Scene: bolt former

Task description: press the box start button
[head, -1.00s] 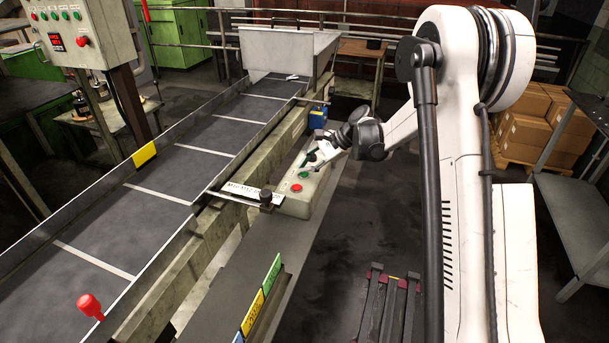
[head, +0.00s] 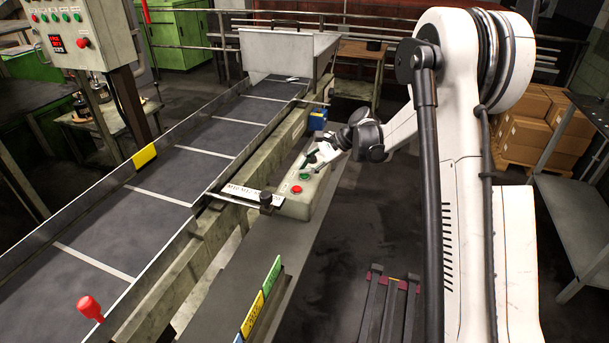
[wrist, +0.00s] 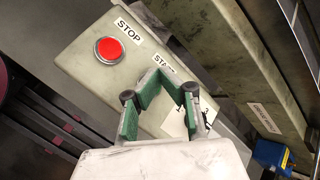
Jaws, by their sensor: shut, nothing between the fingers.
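The grey-green button box (head: 299,206) stands beside the conveyor. Its green start button (head: 304,177) shows behind the red stop button (head: 295,189) in the head view. In the wrist view the red stop button (wrist: 109,49) sits under a STOP label, and a partly covered START label (wrist: 163,63) is beside it. The green button is hidden there by my green-fingered gripper (wrist: 172,79). My gripper (head: 313,163) is shut and empty, pointing down at the box just past the green button. I cannot tell whether the tips touch the box.
The conveyor (head: 207,132) runs along the left with raised side rails. A blue box (head: 318,119) is on its frame beyond the button box. A control cabinet (head: 80,30) stands at upper left. Yellow and green plates (head: 262,296) stand in front.

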